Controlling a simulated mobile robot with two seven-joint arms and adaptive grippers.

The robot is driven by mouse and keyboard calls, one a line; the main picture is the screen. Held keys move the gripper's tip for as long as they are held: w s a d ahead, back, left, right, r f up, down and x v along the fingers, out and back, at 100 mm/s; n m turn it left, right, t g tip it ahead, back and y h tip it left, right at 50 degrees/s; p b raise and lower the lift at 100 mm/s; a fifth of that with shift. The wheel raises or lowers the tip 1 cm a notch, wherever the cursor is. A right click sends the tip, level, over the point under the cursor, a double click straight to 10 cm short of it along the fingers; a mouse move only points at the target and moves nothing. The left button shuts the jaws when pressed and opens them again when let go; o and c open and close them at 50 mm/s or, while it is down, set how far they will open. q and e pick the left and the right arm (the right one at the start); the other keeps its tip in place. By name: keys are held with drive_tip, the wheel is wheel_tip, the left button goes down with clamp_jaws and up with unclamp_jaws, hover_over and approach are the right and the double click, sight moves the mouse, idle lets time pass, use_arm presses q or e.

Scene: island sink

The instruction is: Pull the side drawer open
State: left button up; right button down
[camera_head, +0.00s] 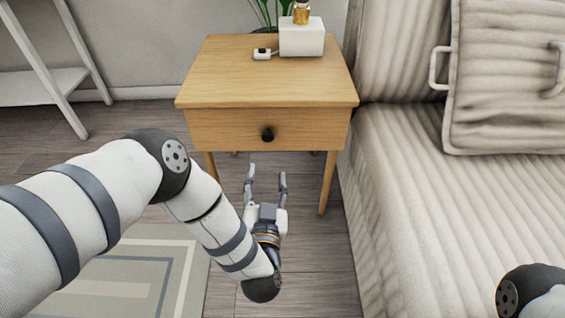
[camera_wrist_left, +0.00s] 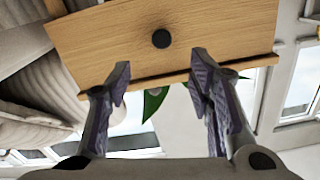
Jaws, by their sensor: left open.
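The side drawer (camera_head: 226,130) is the light wooden front of a small nightstand (camera_head: 215,75). It looks closed, flush under the tabletop. Its round black knob (camera_head: 267,134) is at the middle of the front. In the left wrist view, which looks upside down, the drawer front (camera_wrist_left: 215,35) and knob (camera_wrist_left: 161,38) show above the fingers. My left gripper (camera_head: 267,172) is open and empty in front of the drawer, pointing toward it. Its two fingers (camera_wrist_left: 160,76) are apart, with the knob lined up between them sideways but not between the tips. My right gripper is out of view.
A white box (camera_head: 301,38) with an amber bottle and a small white object (camera_head: 263,54) stand on the nightstand. A striped sofa (camera_head: 430,200) stands close on the right. A rug (camera_head: 150,270) lies at lower left. Floor in front is clear.

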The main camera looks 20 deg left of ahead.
sight(268, 138)
use_arm(q)
drive_tip(key=b+x, duration=0.3)
drive_tip(key=x, duration=0.8)
drive_tip(key=shift+a+f+b, duration=0.1)
drive_tip(key=shift+b, duration=0.2)
drive_tip(key=shift+w+a, duration=0.15)
drive_tip(key=shift+w, duration=0.5)
clamp_jaws()
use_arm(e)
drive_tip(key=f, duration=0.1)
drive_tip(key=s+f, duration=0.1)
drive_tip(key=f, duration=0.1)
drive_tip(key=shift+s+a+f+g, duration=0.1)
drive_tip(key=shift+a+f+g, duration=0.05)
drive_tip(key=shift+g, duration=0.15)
